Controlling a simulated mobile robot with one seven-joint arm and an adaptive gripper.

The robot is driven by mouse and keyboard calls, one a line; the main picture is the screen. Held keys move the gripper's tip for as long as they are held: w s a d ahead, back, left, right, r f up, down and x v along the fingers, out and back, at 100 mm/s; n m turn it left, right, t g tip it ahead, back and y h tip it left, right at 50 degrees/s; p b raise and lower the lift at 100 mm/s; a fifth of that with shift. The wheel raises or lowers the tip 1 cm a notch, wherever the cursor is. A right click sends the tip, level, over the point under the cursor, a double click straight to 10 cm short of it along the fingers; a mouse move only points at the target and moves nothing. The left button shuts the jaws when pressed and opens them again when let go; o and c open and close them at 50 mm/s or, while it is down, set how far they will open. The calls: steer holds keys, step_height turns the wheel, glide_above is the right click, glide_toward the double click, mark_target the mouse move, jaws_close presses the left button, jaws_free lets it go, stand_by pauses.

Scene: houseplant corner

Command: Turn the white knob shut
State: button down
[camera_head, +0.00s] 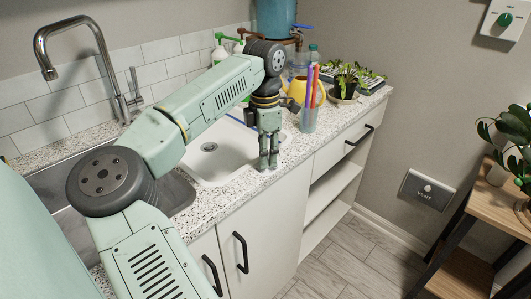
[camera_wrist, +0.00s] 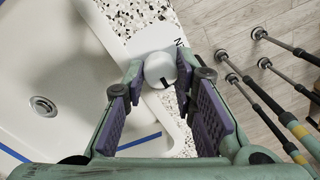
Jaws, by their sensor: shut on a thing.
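The white knob (camera_wrist: 158,68) is round with a dark pointer line on its top. It sits on a pale plate at the front edge of the counter beside the white basin (camera_wrist: 40,75). My gripper (camera_wrist: 160,76) has its fingertips on either side of the knob and is shut on it. The pointer line slants toward the lower right in the wrist view. A dark letter, partly hidden, shows just beyond the knob. In the head view my gripper (camera_head: 268,164) points down at the counter's front edge, and its fingers hide the knob.
A cup of pens (camera_head: 309,115), a yellow watering can (camera_head: 299,90) and a potted plant (camera_head: 345,84) stand right of my gripper. The tap (camera_head: 115,80) rises behind the sink.

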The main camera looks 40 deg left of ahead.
steer(key=c, duration=1.3)
jaws_free()
step_height(320, 180, up, 12)
steer(key=shift+w+a+r, duration=0.1)
steer(key=shift+a, duration=0.05)
